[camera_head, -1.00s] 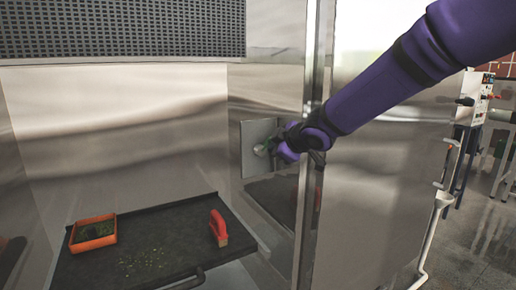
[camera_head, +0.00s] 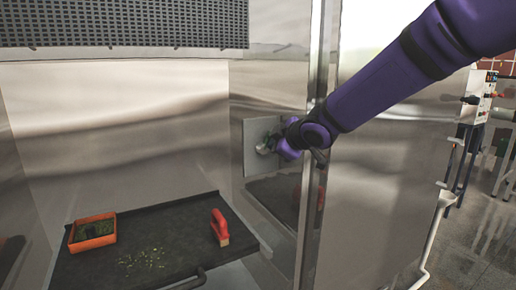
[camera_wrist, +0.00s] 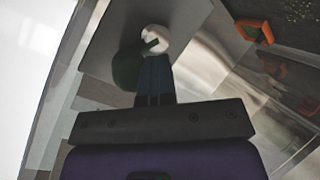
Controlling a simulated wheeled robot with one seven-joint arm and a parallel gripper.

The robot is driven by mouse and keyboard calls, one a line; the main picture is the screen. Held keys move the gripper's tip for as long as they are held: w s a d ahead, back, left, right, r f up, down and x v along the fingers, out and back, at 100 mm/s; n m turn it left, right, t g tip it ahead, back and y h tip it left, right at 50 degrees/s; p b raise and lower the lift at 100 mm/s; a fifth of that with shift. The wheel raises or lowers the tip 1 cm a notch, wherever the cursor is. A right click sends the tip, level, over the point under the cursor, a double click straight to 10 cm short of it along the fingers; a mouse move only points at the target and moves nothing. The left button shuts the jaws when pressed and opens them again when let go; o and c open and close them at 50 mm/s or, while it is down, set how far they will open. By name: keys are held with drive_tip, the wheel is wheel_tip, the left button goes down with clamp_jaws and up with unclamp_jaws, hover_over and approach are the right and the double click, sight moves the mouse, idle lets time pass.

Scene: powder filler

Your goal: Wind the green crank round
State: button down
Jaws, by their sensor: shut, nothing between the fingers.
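The green crank (camera_wrist: 128,68) shows in the wrist view with a pale round hub (camera_wrist: 155,38) and a green bar across it. In the head view the crank's pale part (camera_head: 262,149) is small and partly hidden by my gripper, in front of a grey plate (camera_head: 254,165) on the booth's right inner wall. My gripper (camera_wrist: 155,62) is shut, with nothing between its fingers. Its fingertips are at the crank, next to the hub; I cannot tell whether they touch it. In the head view my gripper (camera_head: 276,146) reaches in past the booth's front edge.
A black tray (camera_head: 185,240) lies below, with an orange box (camera_head: 92,243) and a red-handled tool (camera_head: 219,228) on it, and scattered crumbs between them. A metal post (camera_head: 314,120) stands close beside my wrist. A perforated panel (camera_head: 120,22) is above. The space over the tray is clear.

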drive_tip(key=w+r+t+y, duration=0.1)
drive_tip(key=w+r+t, duration=0.25)
drive_tip(key=r, duration=1.05)
drive_tip(key=shift+g, duration=0.35)
drive_tip(key=s+d, duration=0.1)
drive_tip(key=s, duration=0.1)
drive_tip(key=s+d, duration=0.2)
drive_tip(key=shift+s+d, duration=0.15)
drive_tip(key=shift+d, duration=0.05)
drive_tip(key=c, duration=1.8)
unclamp_jaws()
drive_tip(key=shift+c, duration=0.2)
